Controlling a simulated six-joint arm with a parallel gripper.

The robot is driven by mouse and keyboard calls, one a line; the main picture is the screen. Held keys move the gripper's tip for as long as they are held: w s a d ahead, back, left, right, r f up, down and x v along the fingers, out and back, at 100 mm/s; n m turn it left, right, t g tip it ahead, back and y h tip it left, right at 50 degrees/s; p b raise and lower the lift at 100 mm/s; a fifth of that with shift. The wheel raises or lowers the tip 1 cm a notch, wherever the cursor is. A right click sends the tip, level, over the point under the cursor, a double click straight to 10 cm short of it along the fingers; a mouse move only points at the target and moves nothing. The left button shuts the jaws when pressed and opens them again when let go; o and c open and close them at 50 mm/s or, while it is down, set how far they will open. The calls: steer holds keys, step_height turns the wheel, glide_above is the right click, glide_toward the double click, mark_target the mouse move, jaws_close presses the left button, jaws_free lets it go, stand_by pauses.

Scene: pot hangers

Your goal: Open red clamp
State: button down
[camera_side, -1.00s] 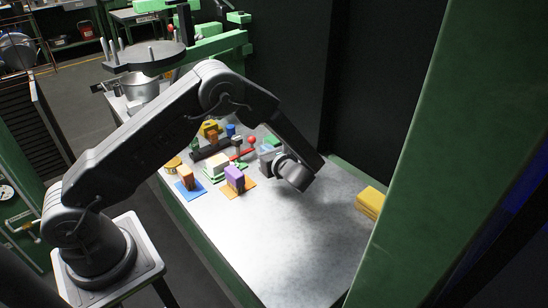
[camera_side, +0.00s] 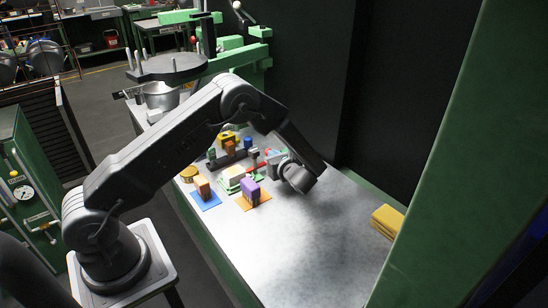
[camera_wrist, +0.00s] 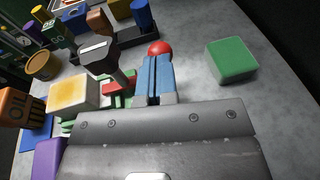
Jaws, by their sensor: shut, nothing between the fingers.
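The red clamp shows in the wrist view as a red ball knob (camera_wrist: 159,48) just past my fingertips and a red and green part (camera_wrist: 113,88) at their left. Its lower parts are largely hidden behind my gripper. In the side view its red arm (camera_side: 257,168) lies low, left of my gripper. My gripper (camera_wrist: 154,68) has blue fingers held together with nothing between them. The fingertips appear beside or against the knob; I cannot tell whether they touch. In the side view my gripper (camera_side: 275,162) is over the table beside the blocks.
A green block (camera_wrist: 231,60) lies right of the fingers. A purple block (camera_side: 250,190), an orange block (camera_side: 202,187) and a yellow-topped white block (camera_wrist: 74,95) stand to the left. A dark post (camera_wrist: 98,57) rises close to the fingers. The table's near right part (camera_side: 300,245) is clear.

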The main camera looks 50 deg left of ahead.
steer(key=shift+w+a+n+g, duration=0.1)
steer(key=shift+a+n+g, duration=0.05)
steer(key=shift+n+g, duration=0.15)
steer(key=n+g, duration=0.1)
steer(key=a+n+g, duration=0.1)
steer(key=g, duration=0.1)
steer(key=shift+w+a+g, duration=0.1)
steer(key=shift+w+g, duration=0.2)
steer(key=shift+w, duration=0.05)
steer(key=shift+w+a, duration=0.15)
steer(key=shift+a, duration=0.55)
steer(key=shift+a+n+g, duration=0.5)
steer(key=shift+n+g, duration=0.4)
steer(key=shift+s+a+g, duration=0.15)
steer(key=shift+a, duration=0.5)
steer(key=shift+s+a+g, duration=0.15)
steer(key=shift+a, duration=0.45)
steer(key=shift+s+a+n+g+h, duration=0.25)
steer(key=shift+n+g+h, duration=0.15)
steer(key=shift+n+g, duration=0.4)
steer(key=shift+s+a+n+g+h, duration=0.1)
steer(key=shift+a+n+g+h, duration=0.25)
steer(key=shift+n+g, duration=0.45)
steer(key=shift+s, duration=0.1)
